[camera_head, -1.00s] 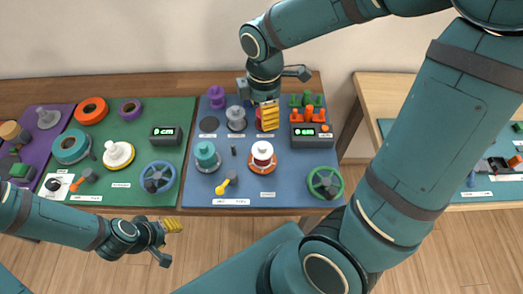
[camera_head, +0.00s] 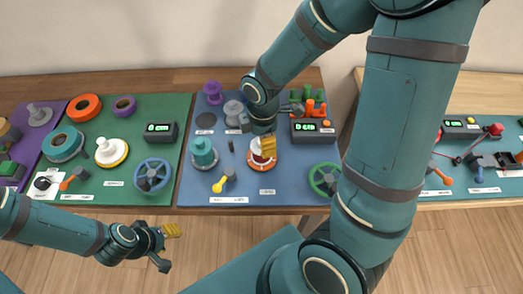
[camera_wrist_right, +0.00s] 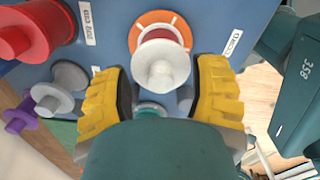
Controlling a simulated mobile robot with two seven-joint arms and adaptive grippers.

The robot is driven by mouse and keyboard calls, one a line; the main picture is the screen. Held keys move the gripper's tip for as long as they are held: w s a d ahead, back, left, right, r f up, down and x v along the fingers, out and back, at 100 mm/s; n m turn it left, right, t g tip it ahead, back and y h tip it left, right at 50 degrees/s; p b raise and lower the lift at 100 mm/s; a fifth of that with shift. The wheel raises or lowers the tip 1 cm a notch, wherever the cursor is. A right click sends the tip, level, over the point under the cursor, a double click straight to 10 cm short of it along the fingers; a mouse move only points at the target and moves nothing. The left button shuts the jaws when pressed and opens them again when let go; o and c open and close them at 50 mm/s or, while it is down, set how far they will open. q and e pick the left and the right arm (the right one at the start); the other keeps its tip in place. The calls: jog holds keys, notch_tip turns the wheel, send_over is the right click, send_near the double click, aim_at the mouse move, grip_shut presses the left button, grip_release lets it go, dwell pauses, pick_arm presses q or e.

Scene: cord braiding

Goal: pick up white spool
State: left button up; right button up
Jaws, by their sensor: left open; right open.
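A white spool (camera_head: 256,158) with a red band stands on an orange ring base on the blue mat; it is partly hidden by my right gripper in the head view. In the right wrist view the white spool (camera_wrist_right: 160,63) stands ahead of the gap between the yellow fingers. My right gripper (camera_wrist_right: 158,95) is open and empty, with its fingers pointing down over the spool in the head view (camera_head: 267,146). Another white spool (camera_head: 109,152), on a yellow base, stands on the green mat. My left gripper (camera_head: 172,230) is open and empty in front of the table's edge.
A teal spool (camera_head: 203,153) stands left of the white one, and a yellow-handled tool (camera_head: 221,184) lies in front. Grey (camera_wrist_right: 67,76), red (camera_wrist_right: 32,32) and purple (camera_wrist_right: 20,115) spools show nearby. A dark counter box (camera_head: 312,130) and green handwheel (camera_head: 323,179) stand to the right.

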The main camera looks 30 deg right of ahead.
jog(key=shift+f, duration=0.2)
grip_shut()
